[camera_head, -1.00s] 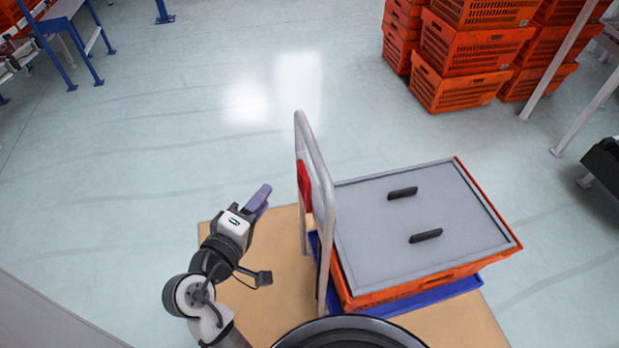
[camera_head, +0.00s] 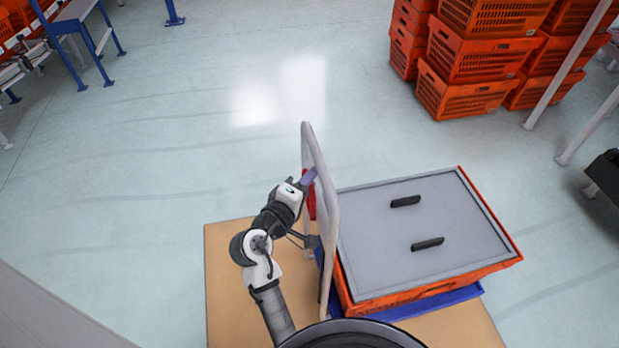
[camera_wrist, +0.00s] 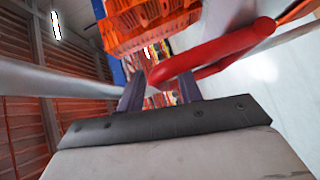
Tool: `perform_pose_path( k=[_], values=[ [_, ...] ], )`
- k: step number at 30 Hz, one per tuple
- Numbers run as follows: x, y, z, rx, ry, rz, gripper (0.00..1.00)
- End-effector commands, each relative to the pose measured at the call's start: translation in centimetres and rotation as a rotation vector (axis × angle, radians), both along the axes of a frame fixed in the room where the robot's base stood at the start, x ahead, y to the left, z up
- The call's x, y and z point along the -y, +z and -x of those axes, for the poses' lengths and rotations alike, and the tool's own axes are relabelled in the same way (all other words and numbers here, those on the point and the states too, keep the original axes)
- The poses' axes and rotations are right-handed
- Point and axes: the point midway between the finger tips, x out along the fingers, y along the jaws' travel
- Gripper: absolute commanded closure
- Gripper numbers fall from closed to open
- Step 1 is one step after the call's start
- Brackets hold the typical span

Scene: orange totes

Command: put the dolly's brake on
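The dolly has a blue deck (camera_head: 440,299) and an upright pale tube handle (camera_head: 329,210). A red bar (camera_head: 310,204) is fixed on the handle's left side and is partly hidden by my arm. In the wrist view the red bar (camera_wrist: 215,52) looks like a bent loop, with its rounded near end in front of my fingers. My gripper (camera_head: 310,177) is at the handle, by the top of the red bar. In the wrist view its two purple fingers (camera_wrist: 160,92) stand apart with nothing clearly held between them. I cannot tell whether they touch the bar.
An orange tote (camera_head: 425,285) with a grey lid (camera_head: 375,225) stands on the dolly. A tan board (camera_head: 232,290) lies under it. Stacked orange crates (camera_head: 465,95) stand at the back right. A blue-legged table (camera_head: 85,45) is at the back left. The floor left of the dolly is clear.

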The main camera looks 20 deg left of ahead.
Motion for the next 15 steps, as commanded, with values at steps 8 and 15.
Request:
perform_pose_path(
  k=[8, 15],
  values=[
    [0.06, -0.07, -0.42, 0.000, 0.001, -0.001, 0.65],
    [0.05, -0.07, -0.38, 0.000, 0.001, -0.001, 0.87]
  ],
)
